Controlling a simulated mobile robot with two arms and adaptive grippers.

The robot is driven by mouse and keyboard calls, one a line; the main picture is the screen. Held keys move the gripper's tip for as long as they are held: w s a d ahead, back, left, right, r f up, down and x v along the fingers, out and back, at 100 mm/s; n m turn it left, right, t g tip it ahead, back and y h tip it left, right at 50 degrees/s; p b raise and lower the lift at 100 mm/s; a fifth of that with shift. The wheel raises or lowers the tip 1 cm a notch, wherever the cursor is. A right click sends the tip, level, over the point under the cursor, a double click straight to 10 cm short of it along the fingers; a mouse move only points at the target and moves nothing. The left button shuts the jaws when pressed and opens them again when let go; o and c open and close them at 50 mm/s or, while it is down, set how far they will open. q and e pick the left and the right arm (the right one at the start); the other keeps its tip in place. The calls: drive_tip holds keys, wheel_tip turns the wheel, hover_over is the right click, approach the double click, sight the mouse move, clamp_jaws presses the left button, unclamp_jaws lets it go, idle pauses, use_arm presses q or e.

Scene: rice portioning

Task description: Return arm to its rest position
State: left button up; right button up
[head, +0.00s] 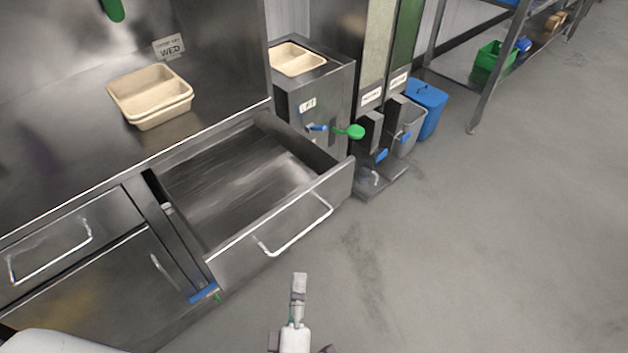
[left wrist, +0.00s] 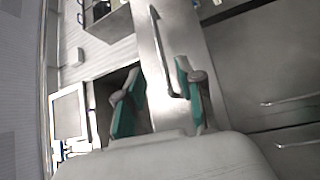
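My left gripper (head: 299,283) shows at the bottom middle of the head view, over the grey floor in front of the open drawer and apart from its handle. There it is seen edge-on. In the left wrist view its two teal-padded fingers (left wrist: 160,68) stand well apart with nothing held between them. A metal front with a long bar handle (left wrist: 160,45) shows behind the gap. My right gripper is in neither view.
The steel drawer (head: 285,235) is pulled out and looks empty. Stacked beige trays (head: 150,112) sit on the counter by a WED sign (head: 170,48). Dispensers, a green-ended lever (head: 355,131) and a blue bin (head: 427,105) stand beyond. The floor at right is clear.

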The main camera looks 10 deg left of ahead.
use_arm(q)
drive_tip(key=s+f+m+g+h, duration=0.25)
drive_tip(key=f+m, duration=0.25)
drive_tip(key=f, duration=0.5)
drive_tip(key=s+a+f+m+g+h, duration=0.15)
drive_tip(key=f+m+g, duration=0.25)
drive_tip(key=f, duration=0.5)
drive_tip(key=s+f+m+g+h, duration=0.25)
drive_tip(key=f+m, duration=0.25)
drive_tip(key=f, duration=0.5)
drive_tip(key=s+a+f+m+g+y, duration=0.2)
drive_tip(key=s+a+f+m+g, duration=0.1)
drive_tip(key=s+a+f, duration=0.4)
drive_tip(key=s+a+f+m+g+y+p, duration=0.1)
drive_tip(key=s+a+f+g, duration=0.5)
drive_tip(key=s, duration=0.7)
drive_tip(key=shift+s+a+f+m+y, duration=0.35)
drive_tip(key=shift+f+m+y, duration=0.2)
drive_tip(key=shift+f+m, duration=0.5)
drive_tip(key=shift+w+r, duration=0.1)
drive_tip(key=shift+r, duration=0.05)
